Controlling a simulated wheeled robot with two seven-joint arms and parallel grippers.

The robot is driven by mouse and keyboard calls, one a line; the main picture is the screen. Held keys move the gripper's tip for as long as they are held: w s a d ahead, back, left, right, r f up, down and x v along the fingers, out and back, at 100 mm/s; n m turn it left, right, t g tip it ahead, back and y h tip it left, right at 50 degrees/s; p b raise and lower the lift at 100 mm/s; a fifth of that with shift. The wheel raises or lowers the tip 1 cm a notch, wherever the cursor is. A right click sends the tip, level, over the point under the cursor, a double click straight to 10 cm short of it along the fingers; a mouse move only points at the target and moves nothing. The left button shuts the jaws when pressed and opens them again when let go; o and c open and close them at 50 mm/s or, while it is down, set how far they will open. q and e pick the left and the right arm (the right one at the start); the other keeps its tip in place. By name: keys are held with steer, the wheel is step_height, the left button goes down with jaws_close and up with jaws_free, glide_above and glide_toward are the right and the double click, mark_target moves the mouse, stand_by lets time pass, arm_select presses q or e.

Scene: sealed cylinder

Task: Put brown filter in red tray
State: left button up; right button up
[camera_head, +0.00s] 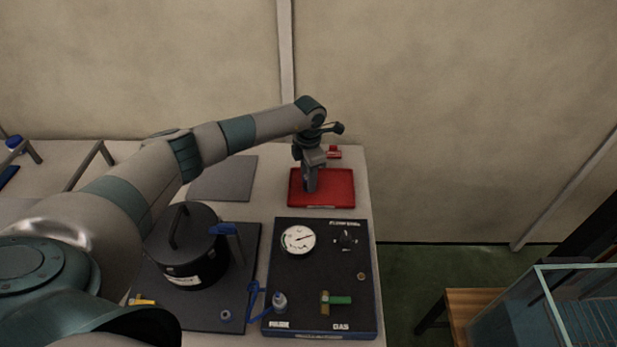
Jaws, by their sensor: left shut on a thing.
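The red tray (340,190) lies flat on the white table toward the back right. My left gripper (309,188) points down over the left part of the red tray, with its fingers shut. The thing between the fingers, taken to be the brown filter, is too small and hidden to make out. I cannot tell whether it touches the tray floor. My right gripper is not in view.
A black gas panel (300,270) with a white gauge (298,240) stands in front of the tray. A black lidded pot (185,262) sits on a dark mat at left. A grey plate (224,180) lies left of the tray. The table's right edge is close.

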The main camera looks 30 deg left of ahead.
arm_select(q)
steer(key=shift+f, duration=0.15)
steer(key=o, duration=0.9)
steer(key=shift+o, duration=0.8)
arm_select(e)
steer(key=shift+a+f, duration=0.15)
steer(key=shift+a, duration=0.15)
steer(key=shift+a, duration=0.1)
